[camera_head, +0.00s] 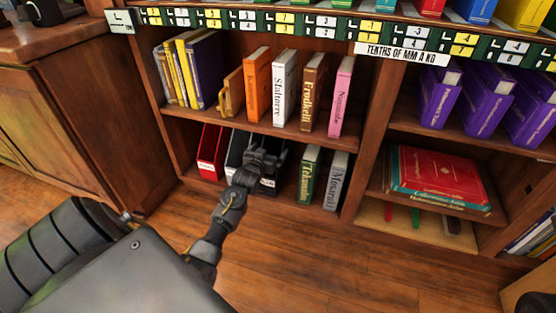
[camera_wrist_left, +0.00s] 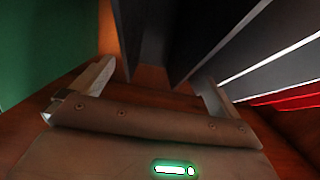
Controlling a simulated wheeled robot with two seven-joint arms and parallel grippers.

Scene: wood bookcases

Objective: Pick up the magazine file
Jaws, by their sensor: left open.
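Magazine files stand on the bottom shelf of the middle bookcase: a red one (camera_head: 211,150) on the left and a black one (camera_head: 237,149) beside it. At least one more black file with a pale label (camera_head: 267,183) is partly hidden behind my left gripper (camera_head: 266,156). In the left wrist view, my left gripper (camera_wrist_left: 152,84) is open, with its fingers spread at the front of the black file (camera_wrist_left: 145,38). A dark panel of it lies between the finger lines; I cannot tell whether the fingers touch it. My right gripper is not in view.
A green book (camera_head: 309,173) and a grey book (camera_head: 336,181) stand right of the files; the green book fills the left of the wrist view (camera_wrist_left: 45,50). The shelf above (camera_head: 220,122) holds several upright books. The wooden floor (camera_head: 300,250) in front is clear.

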